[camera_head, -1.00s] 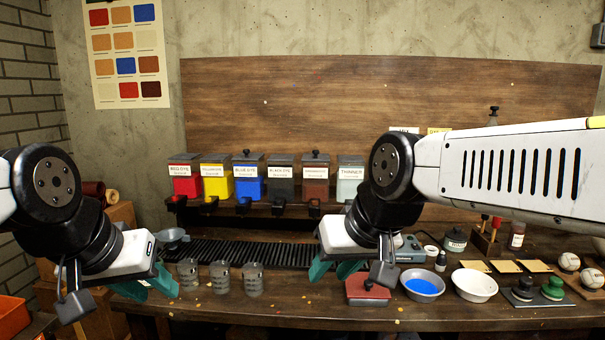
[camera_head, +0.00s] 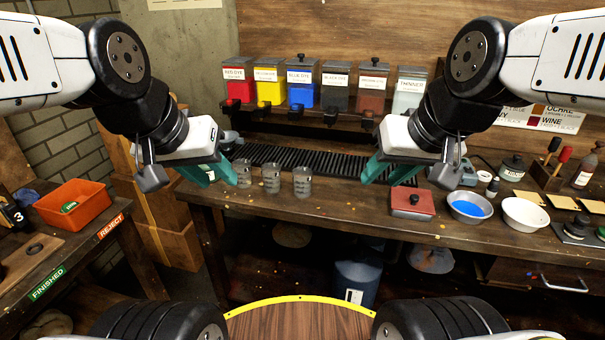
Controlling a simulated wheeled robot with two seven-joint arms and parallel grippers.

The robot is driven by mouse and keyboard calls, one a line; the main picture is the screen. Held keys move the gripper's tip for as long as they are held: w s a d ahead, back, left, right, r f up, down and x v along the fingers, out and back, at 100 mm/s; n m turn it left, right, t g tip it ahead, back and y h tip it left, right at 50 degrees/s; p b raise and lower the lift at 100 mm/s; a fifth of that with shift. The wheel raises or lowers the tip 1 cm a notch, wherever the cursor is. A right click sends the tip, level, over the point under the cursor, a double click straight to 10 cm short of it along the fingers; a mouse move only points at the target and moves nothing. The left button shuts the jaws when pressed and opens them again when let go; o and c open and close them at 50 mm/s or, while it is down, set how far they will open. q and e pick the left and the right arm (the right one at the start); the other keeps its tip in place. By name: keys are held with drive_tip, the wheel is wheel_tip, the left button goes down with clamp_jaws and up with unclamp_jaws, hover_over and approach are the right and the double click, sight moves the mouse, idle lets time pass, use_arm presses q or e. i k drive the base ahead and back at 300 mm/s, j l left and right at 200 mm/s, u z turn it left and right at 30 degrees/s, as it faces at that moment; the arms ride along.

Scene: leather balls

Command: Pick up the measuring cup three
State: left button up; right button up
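Three grey measuring cups stand upright in a row at the bench's front edge: a left one (camera_head: 243,173), a middle one (camera_head: 271,179) and a right one (camera_head: 302,182). I cannot read which is cup three. My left gripper (camera_head: 212,174) is just left of the left cup in the picture, with its teal fingers apart and nothing seen between them. My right gripper (camera_head: 388,173) is right of the cups, its teal fingers also apart and empty. No cup is held.
Labelled dye dispensers (camera_head: 318,88) stand behind a black ribbed strip (camera_head: 290,158). A red-lidded box (camera_head: 412,204), a blue-filled bowl (camera_head: 470,207) and a white bowl (camera_head: 524,213) are right. An orange bin (camera_head: 72,205) sits on the left table. A blue drum (camera_head: 357,280) is under the bench.

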sight(302, 183)
drive_tip(key=i+j, duration=0.1)
drive_tip(key=j, duration=0.65)
drive_tip(key=i+j, duration=0.15)
drive_tip(key=j, duration=0.2)
drive_tip(key=j+z, duration=0.25)
drive_tip(key=z, duration=0.2)
drive_tip(key=j+z, duration=0.55)
drive_tip(key=z, duration=0.65)
